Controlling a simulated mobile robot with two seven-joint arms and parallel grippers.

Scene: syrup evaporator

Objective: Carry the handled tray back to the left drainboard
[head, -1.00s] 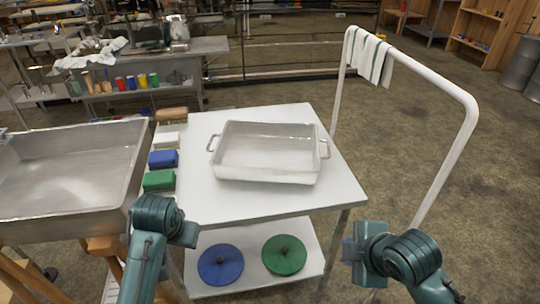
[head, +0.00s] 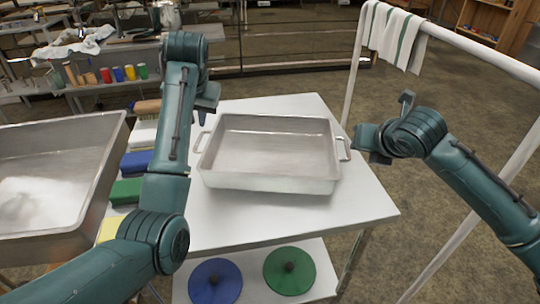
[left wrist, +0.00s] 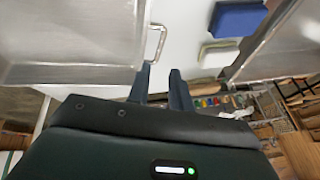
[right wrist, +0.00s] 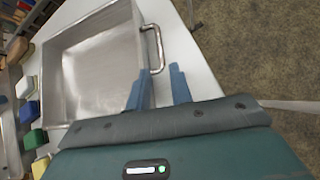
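The handled tray (head: 265,183) is a shallow rectangular metal pan with a loop handle at each end. It sits level and empty on a white-topped table (head: 250,228). My left gripper (head: 206,103) is open near the left handle (head: 203,142); in the left wrist view its fingers (left wrist: 160,76) are just short of that handle (left wrist: 156,42). My right gripper (head: 364,150) is open by the right handle (head: 345,148); in the right wrist view its fingers (right wrist: 159,76) are close to that handle (right wrist: 154,46). I cannot make out a left drainboard.
A large metal basin (head: 100,190) stands at the left, with blue (head: 136,163) and green (head: 126,191) blocks between it and the tray. Blue (head: 215,282) and green (head: 290,272) discs lie on the lower shelf. A white rail (head: 480,200) with a striped towel (head: 394,38) is at the right.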

